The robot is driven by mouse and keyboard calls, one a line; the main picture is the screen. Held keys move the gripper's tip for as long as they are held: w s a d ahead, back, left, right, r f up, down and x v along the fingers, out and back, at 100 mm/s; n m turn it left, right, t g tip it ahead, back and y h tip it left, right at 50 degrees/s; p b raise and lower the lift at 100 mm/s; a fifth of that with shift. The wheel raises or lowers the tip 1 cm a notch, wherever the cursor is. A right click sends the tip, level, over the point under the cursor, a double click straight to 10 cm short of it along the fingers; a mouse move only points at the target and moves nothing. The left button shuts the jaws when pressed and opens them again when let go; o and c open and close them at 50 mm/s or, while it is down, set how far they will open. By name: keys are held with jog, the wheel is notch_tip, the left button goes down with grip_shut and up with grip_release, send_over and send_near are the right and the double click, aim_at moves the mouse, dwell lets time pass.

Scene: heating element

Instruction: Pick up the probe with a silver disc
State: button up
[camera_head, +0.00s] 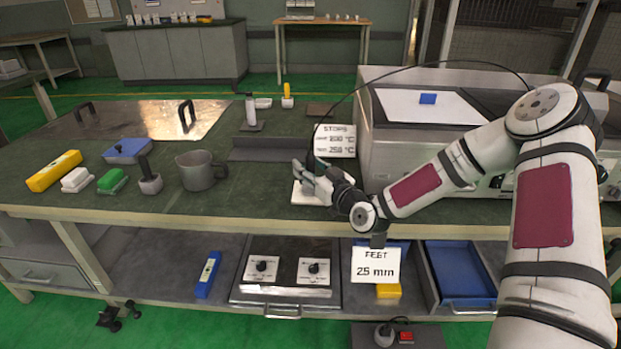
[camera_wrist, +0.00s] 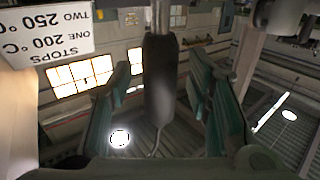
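The probe is in the wrist view, with a dark handle (camera_wrist: 160,85) and a silver shaft running out of the top of the picture. In the head view its thin dark cable arcs over the steel appliance and down to my gripper. My gripper (camera_head: 312,178) is low over the bench, above a white pad (camera_head: 303,197). In the wrist view its two fingers (camera_wrist: 165,105) stand either side of the handle, with gaps that look clear on both sides. I cannot see a silver disc; the probe's lower end is out of the wrist view and hidden by my gripper in the head view.
A "STOPS" sign (camera_head: 335,141) stands close behind my gripper. The steel appliance (camera_head: 375,150) is just to the right. A metal mug (camera_head: 198,171), a dark-handled tool (camera_head: 149,178), brushes and a yellow block (camera_head: 54,171) are left. A "FEET" sign (camera_head: 376,268) is below the bench edge.

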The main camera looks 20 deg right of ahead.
grip_shut()
